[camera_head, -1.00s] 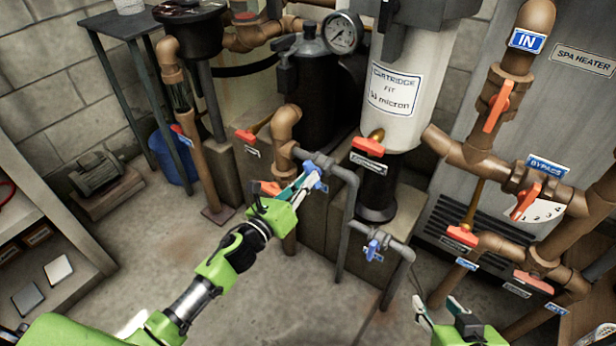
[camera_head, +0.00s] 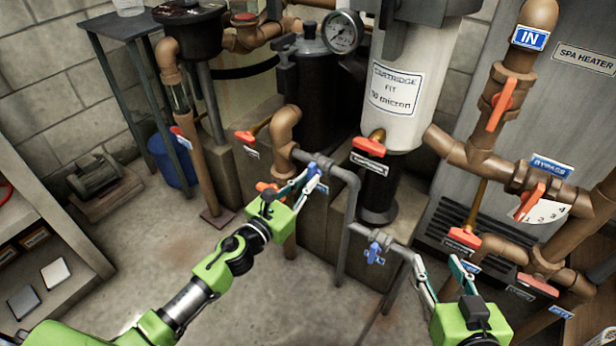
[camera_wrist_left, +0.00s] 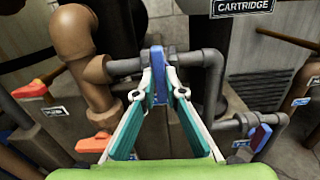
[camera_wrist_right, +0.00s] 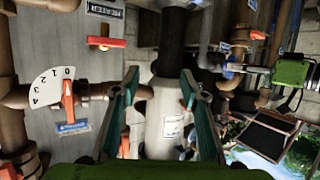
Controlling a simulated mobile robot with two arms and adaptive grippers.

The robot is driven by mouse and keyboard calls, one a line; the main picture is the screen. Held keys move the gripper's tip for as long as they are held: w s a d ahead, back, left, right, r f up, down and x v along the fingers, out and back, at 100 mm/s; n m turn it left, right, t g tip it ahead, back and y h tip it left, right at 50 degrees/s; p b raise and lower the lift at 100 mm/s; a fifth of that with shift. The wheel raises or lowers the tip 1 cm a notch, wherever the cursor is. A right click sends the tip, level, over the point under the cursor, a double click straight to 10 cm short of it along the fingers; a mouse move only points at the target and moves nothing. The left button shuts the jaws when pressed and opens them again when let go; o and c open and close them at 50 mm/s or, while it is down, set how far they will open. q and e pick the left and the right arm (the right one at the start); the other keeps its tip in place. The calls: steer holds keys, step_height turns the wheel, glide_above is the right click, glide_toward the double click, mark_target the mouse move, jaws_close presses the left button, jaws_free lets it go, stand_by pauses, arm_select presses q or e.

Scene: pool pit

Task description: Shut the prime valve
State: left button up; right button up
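A valve with a blue handle (camera_head: 313,170) sits on a grey pipe in the middle of the head view. No readable label names it as the prime valve. My left gripper (camera_head: 307,180) has its fingers on both sides of this handle. In the left wrist view the blue handle (camera_wrist_left: 158,75) stands crosswise to the pipe, and the fingertips (camera_wrist_left: 158,82) appear to press on it. A second blue-handled valve (camera_head: 374,252) is on the lower grey pipe. My right gripper (camera_head: 440,266) is open and empty to the right of it; its spread fingers (camera_wrist_right: 158,88) show in the right wrist view.
Brown pipes with orange handles (camera_head: 368,155) surround the blue-handled valves. The white cartridge filter (camera_head: 405,85) stands behind. Spa heater pipes with a bypass valve (camera_head: 528,200) crowd the right. A shelf (camera_head: 60,225) is at left; the floor between is clear.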

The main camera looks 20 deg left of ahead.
arm_select(q)
steer(key=o, duration=0.5)
steer(key=shift+s, duration=0.15)
steer(key=v, duration=0.6)
steer(key=shift+s+a+b, duration=0.15)
steer(key=shift+s+b, duration=0.25)
arm_select(e)
steer(key=r, duration=0.1)
steer(key=w+r+t, duration=0.1)
steer(key=r, duration=0.1)
steer(key=a+r+t, duration=0.1)
steer(key=shift+w+r+y, duration=0.15)
steer(key=shift+w+y, duration=0.15)
steer(key=shift+y, duration=0.1)
